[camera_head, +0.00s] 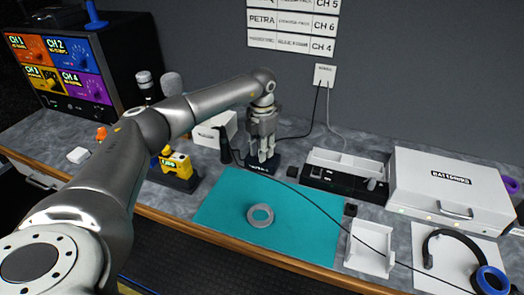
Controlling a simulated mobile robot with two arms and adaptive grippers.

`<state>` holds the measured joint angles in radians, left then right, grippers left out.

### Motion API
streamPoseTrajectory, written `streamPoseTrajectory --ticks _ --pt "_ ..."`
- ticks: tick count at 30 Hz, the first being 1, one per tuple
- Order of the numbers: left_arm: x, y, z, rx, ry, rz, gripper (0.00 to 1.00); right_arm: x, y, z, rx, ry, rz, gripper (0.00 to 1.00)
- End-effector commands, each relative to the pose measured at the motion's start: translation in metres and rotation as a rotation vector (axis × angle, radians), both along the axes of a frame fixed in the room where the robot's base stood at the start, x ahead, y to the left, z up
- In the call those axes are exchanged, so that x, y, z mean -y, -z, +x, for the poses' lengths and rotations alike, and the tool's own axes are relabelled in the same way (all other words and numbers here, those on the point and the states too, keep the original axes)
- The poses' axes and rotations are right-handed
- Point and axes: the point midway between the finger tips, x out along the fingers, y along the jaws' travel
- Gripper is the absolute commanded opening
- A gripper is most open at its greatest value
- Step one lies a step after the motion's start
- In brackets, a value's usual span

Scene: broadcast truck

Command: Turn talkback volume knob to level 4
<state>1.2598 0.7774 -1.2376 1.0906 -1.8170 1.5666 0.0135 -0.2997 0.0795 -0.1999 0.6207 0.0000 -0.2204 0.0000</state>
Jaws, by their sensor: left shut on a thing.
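My left gripper (262,152) points straight down at the back of the worktop, just behind the teal mat. Its fingers are closed over a small black unit (263,168) with white lettering on its front, too small to read. They are shut on what appears to be the talkback volume knob on top of this unit. The knob itself is hidden by the fingers, so its level cannot be read. My right gripper is not in view.
A teal mat (300,225) holds a grey ring (260,215). A black cable (330,212) crosses the mat. A black handheld radio (225,145) stands left of the gripper. A white case (450,190) and headset (462,255) are at right. A coloured channel panel (62,70) stands at left.

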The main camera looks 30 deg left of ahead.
Motion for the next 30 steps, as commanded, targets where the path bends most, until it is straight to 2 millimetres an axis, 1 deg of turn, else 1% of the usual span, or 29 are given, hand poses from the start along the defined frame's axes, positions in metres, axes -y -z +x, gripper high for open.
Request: streamPoseTrajectory --ticks 6,15,21,30 --pt "-0.001 0.0 0.001 0.003 0.201 0.0 0.0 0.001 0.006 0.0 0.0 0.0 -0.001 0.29" --pt "-0.001 0.0 0.001 0.002 0.437 0.0 0.0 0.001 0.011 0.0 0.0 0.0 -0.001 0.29" --pt "-0.002 -0.001 0.001 0.003 0.539 0.0 0.0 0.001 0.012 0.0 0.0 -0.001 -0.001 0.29" --pt "-0.002 -0.001 0.001 0.003 0.607 0.001 0.0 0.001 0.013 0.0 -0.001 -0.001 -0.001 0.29"
